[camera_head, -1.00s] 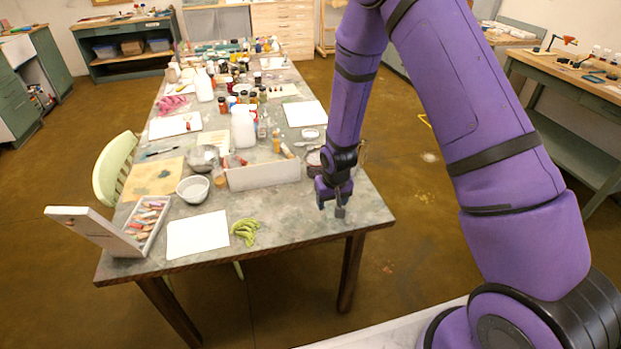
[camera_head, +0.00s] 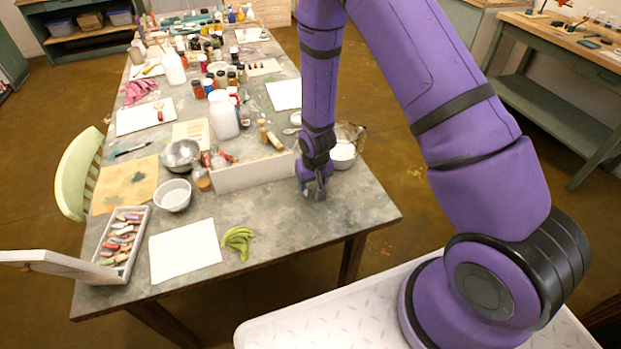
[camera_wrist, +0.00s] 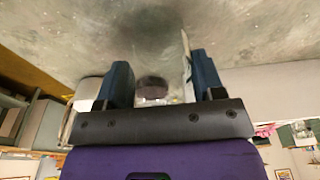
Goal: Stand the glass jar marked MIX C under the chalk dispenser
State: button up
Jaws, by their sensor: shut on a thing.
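My gripper (camera_head: 315,190) is low over the right front part of the table, just right of a long white box. In the wrist view my gripper (camera_wrist: 159,70) has its two dark blue fingers on either side of a small clear glass jar (camera_wrist: 152,90) with a dark purplish part, and it is shut on the jar. No MIX C mark can be read on it. In the head view the jar is mostly hidden by my gripper. Whether it touches the table is unclear. I cannot pick out the chalk dispenser with certainty.
The long white box (camera_head: 245,178) stands close left of my gripper. A metal pot (camera_head: 348,135) and a white bowl (camera_head: 342,155) are behind it. The front right tabletop is clear.

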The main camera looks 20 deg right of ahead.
jog(key=shift+f, duration=0.4)
jog(key=shift+f, duration=0.1)
jog(key=o, duration=1.1)
jog(key=shift+c, duration=0.2)
notch_tip(320, 180, up, 12)
jog(key=s, duration=0.1)
jog(key=shift+s, duration=0.4)
